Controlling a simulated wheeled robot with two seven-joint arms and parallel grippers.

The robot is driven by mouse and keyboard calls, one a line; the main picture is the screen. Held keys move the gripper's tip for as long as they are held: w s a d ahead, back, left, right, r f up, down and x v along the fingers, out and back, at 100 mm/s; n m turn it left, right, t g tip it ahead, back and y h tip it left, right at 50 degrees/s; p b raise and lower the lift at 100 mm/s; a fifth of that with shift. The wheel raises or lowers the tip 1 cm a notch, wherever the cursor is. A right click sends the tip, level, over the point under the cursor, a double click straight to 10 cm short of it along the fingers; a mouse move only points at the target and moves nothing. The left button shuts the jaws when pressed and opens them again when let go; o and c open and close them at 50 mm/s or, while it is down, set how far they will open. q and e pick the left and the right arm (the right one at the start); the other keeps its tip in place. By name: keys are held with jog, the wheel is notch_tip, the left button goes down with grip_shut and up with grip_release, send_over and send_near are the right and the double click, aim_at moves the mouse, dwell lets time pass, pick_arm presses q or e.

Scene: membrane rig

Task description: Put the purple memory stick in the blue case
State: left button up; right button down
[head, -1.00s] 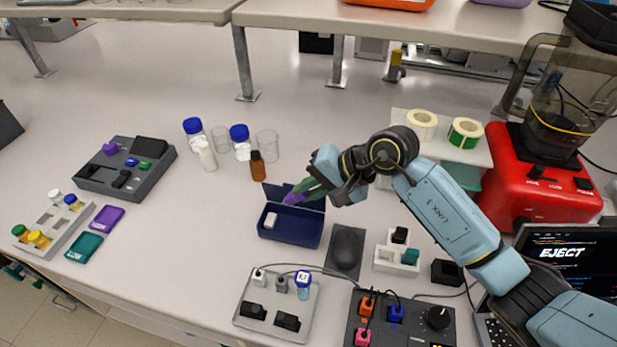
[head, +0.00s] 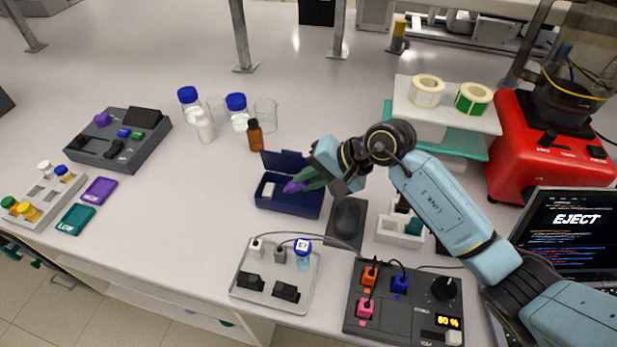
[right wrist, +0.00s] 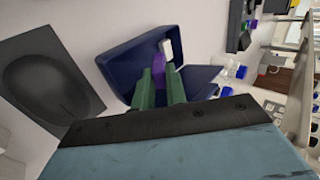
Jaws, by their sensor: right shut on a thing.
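The blue case (head: 287,208) stands open on the bench, its lid raised at the back. A white stick (head: 268,189) sits in its left part and also shows in the right wrist view (right wrist: 167,49). My right gripper (head: 303,182) is shut on the purple memory stick (head: 292,187) and holds it at the case opening. In the right wrist view the purple stick (right wrist: 159,66) shows between the green fingers, over the case's inside (right wrist: 125,68). I cannot tell whether it touches the case floor. My left gripper is not in view.
A dark mouse on a pad (head: 347,218) lies right of the case. A metal tray (head: 238,290) and a control box (head: 415,300) stand in front. Bottles and beakers (head: 254,135) stand behind left. A white socket block (head: 398,238) is near my right arm.

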jog(key=c, duration=0.9)
grip_release()
jog(key=shift+c, duration=0.2)
jog(key=shift+s+a+r+p, duration=0.25)
jog(key=shift+s+r+p, duration=0.35)
jog(key=shift+s+r, duration=0.2)
jog(key=shift+s+a+r+p, duration=0.25)
jog(key=shift+s+r+p, duration=0.3)
jog(key=shift+s+r, duration=0.2)
notch_tip(320, 180, up, 9)
jog(key=s+p, duration=0.2)
jog(key=p, duration=0.2)
jog(key=shift+s+a, duration=0.35)
jog(key=shift+a, duration=0.1)
